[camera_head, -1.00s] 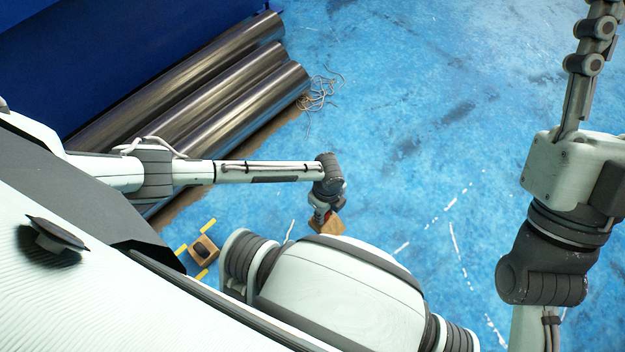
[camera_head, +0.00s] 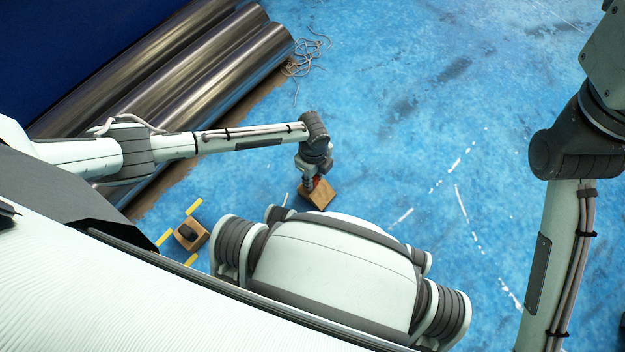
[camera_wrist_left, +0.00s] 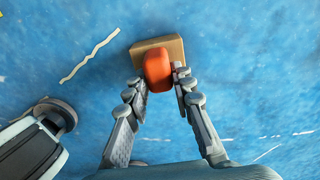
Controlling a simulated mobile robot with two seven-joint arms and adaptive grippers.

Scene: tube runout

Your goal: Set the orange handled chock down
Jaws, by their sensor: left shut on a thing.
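The chock (camera_head: 320,196) is a wooden block with an orange-red handle. My left gripper (camera_head: 312,183) is at its top, near the middle of the head view. In the left wrist view the orange handle (camera_wrist_left: 157,72) sits between the fingertips of my left gripper (camera_wrist_left: 160,80), which are shut on it. The wooden block (camera_wrist_left: 147,45) shows behind the handle, against the blue floor. Whether its underside touches the floor I cannot tell. My right arm comes in at the right of the head view, but its gripper is out of the frame.
A second wooden chock with a dark handle (camera_head: 190,236) stands on the floor among yellow marks (camera_head: 164,238). Large metal tubes (camera_head: 220,85) lie at upper left, with loose rope (camera_head: 308,56) by their ends. Blue floor (camera_head: 400,100) right of my left gripper is clear.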

